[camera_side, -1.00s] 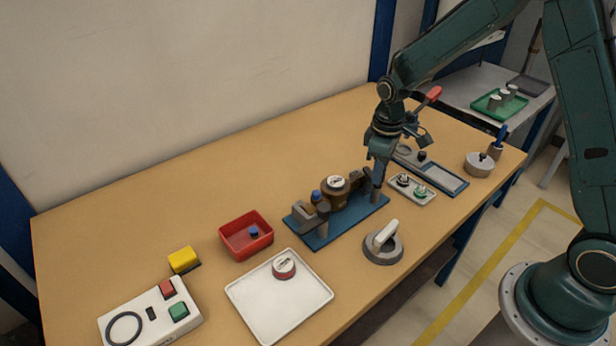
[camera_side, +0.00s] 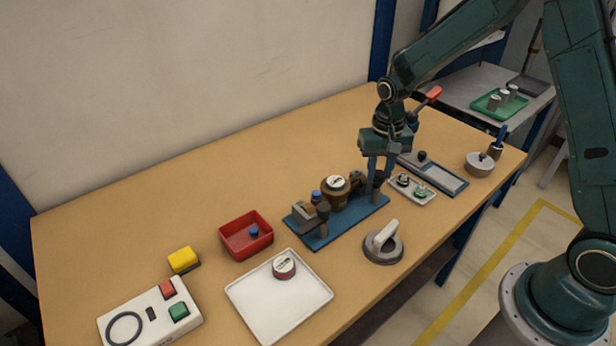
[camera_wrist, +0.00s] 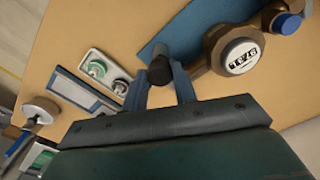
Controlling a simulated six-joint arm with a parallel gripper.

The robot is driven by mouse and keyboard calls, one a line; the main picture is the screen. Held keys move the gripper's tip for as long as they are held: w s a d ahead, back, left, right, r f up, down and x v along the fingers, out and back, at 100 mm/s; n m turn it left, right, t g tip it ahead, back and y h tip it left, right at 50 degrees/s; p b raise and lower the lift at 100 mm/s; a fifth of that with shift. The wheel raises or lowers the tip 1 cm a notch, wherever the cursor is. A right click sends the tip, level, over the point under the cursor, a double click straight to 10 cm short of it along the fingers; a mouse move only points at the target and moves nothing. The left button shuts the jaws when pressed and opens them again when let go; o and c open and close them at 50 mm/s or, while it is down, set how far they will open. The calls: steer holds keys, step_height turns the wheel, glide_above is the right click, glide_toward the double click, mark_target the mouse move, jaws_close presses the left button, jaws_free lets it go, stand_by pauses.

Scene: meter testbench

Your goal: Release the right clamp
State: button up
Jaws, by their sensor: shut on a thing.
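The brass-brown meter (camera_side: 334,194) with a white dial sits on the blue fixture plate (camera_side: 318,239). It also shows in the wrist view (camera_wrist: 240,56). The right clamp (camera_side: 376,194) is a dark post at the plate's right end. Its round black knob (camera_wrist: 160,69) shows in the wrist view. My gripper (camera_side: 379,177) points down over this clamp, with its two blue fingers on either side of the knob. In the wrist view my gripper (camera_wrist: 161,80) is shut on the knob. The fingers partly hide the clamp in the side view. The left clamp (camera_side: 323,212) stands at the other end.
A small tray with fittings (camera_side: 424,199) lies close right of the clamp. A grey disc with a white handle (camera_side: 383,242) stands in front. A red bin (camera_side: 247,251), a white tray (camera_side: 248,292) and a button box (camera_side: 142,319) are left. The bench behind the fixture is clear.

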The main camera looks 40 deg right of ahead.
mark_target(380, 173)
steer(key=shift+m, duration=1.5)
steer(key=o, duration=1)
steer(key=shift+c, duration=0.2)
steer(key=shift+r, duration=0.15)
step_height(380, 173, up, 14)
steer(key=shift+f, duration=0.2)
